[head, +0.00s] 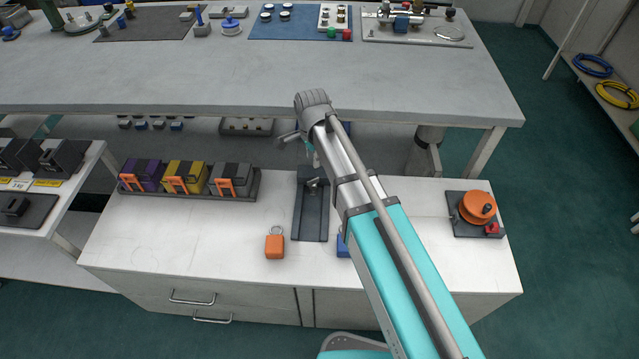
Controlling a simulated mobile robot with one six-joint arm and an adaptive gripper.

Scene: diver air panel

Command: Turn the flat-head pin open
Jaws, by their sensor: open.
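A narrow dark panel (311,222) lies on the white cabinet top, below and partly behind my arm. A small metallic fitting (314,184) stands at its upper part. It may be the flat-head pin, but it is too small to make out its head or which way it is turned. My gripper (308,152) is at the far end of my arm, above the top end of the panel. It is mostly hidden by my wrist and looks apart from the fitting. It is open, and I see nothing held.
An orange block with a ring (274,246) lies left of the panel; a blue block (343,245) is partly behind my arm. A rack (258,187) of boxes stands left, an orange reel (477,207) right. A long grey workbench (200,75) runs behind.

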